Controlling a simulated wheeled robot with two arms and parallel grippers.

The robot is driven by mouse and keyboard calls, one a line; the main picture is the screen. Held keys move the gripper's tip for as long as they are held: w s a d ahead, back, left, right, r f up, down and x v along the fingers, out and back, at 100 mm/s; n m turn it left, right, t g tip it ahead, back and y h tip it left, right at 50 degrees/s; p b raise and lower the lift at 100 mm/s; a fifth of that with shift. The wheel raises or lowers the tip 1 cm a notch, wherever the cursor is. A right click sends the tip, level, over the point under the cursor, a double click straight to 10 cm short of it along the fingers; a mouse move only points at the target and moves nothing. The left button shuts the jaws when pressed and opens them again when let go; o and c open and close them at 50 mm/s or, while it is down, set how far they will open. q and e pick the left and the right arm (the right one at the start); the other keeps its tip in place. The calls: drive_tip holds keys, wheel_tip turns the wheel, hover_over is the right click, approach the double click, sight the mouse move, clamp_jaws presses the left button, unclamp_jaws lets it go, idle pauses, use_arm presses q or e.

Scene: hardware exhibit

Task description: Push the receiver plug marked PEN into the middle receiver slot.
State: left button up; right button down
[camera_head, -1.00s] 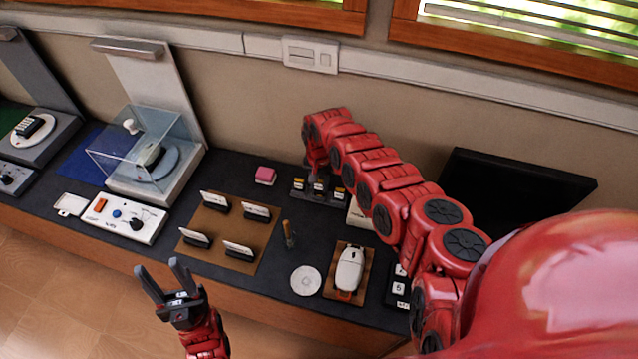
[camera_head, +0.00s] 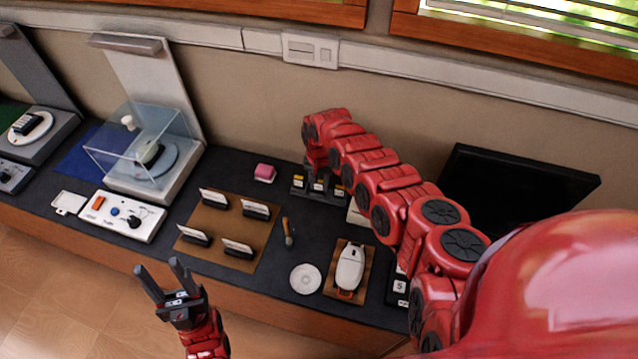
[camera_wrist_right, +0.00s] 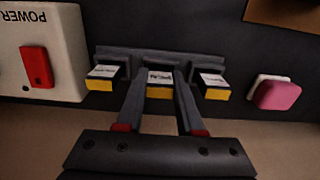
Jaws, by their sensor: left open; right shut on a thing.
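The receiver block (camera_head: 310,195) is a dark holder at the back of the table below the wall. In the right wrist view three plugs with white labels and yellow ends sit along the receiver block (camera_wrist_right: 160,53). My right gripper (camera_wrist_right: 160,82) is shut on the middle plug (camera_wrist_right: 160,88), which lies in line with the middle slot. Its label is too small to read for sure, and its seating depth cannot be told. The left plug (camera_wrist_right: 101,80) and right plug (camera_wrist_right: 214,84) stand on either side, outside the fingers. My left gripper (camera_head: 165,282) is open and empty in front of the table.
A pink block (camera_head: 264,173) lies left of the receiver; it also shows in the right wrist view (camera_wrist_right: 277,95). A white POWER box (camera_wrist_right: 40,50) stands on the other side. A brown board (camera_head: 231,222) with card holders, a brush (camera_head: 288,232) and a white mouse-like device (camera_head: 350,267) lie nearer.

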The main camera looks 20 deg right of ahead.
drive_tip(key=shift+f, duration=0.25)
drive_tip(key=shift+c, duration=2.3)
unclamp_jaws()
drive_tip(key=shift+o, duration=0.3)
drive_tip(key=o, duration=0.4)
drive_tip(key=shift+r, duration=0.1)
wheel_tip(320, 180, up, 7)
drive_tip(key=p, duration=0.7)
